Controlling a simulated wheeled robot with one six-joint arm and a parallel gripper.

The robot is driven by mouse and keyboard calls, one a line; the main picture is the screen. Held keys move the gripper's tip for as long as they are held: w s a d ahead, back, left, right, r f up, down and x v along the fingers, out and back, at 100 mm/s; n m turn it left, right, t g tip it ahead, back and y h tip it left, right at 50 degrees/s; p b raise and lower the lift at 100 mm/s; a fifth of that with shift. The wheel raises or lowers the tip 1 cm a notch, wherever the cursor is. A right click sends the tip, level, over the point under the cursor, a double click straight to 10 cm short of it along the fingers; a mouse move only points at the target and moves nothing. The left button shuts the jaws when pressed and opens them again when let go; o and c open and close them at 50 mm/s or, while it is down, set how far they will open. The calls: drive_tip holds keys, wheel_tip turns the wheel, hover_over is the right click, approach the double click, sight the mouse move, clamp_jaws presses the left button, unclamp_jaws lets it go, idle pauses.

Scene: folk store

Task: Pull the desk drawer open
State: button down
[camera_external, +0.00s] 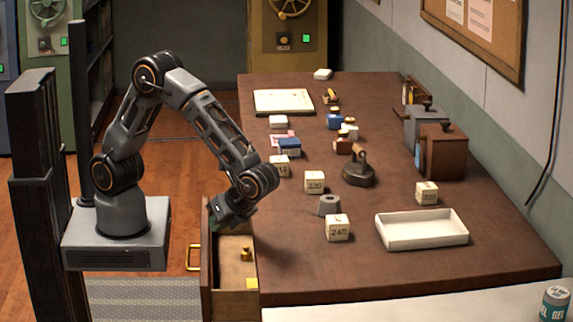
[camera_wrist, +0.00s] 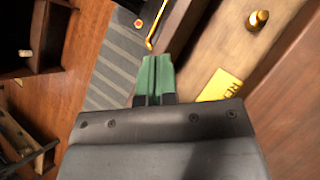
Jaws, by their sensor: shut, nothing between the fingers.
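The desk drawer (camera_external: 207,272) stands pulled out from the left side of the brown desk (camera_external: 400,275), its inside showing. Its yellow handle (camera_external: 193,257) is on the outer left face of the drawer front, and shows in the wrist view (camera_wrist: 152,42). My gripper (camera_external: 214,212) is above the far end of the drawer, by the desk's edge. In the wrist view its green fingertips (camera_wrist: 155,76) are together with nothing between them. They appear close to the drawer front but apart from the handle. Contact with the drawer's rim cannot be told.
A small brass weight (camera_external: 246,254) and a yellow card (camera_external: 252,283) lie in the drawer.

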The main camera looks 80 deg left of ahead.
drive_tip(key=w+a+r+n+t+h, duration=0.2)
drive_tip(key=w+a+r+n+h, duration=0.25)
drive_tip(key=w+a+n, duration=0.4)
drive_tip(key=s+f+n, duration=0.2)
drive_tip(key=s+f, duration=0.7)
drive_tip(key=shift+d+f+n+h, duration=0.25)
drive_tip(key=shift+n+h, duration=0.1)
drive_tip(key=shift+h, duration=0.1)
drive_tip(key=shift+s, duration=0.1)
drive_tip(key=s+p, duration=0.1)
drive_tip(key=s, duration=0.3)
drive_tip(key=shift+s, duration=0.1)
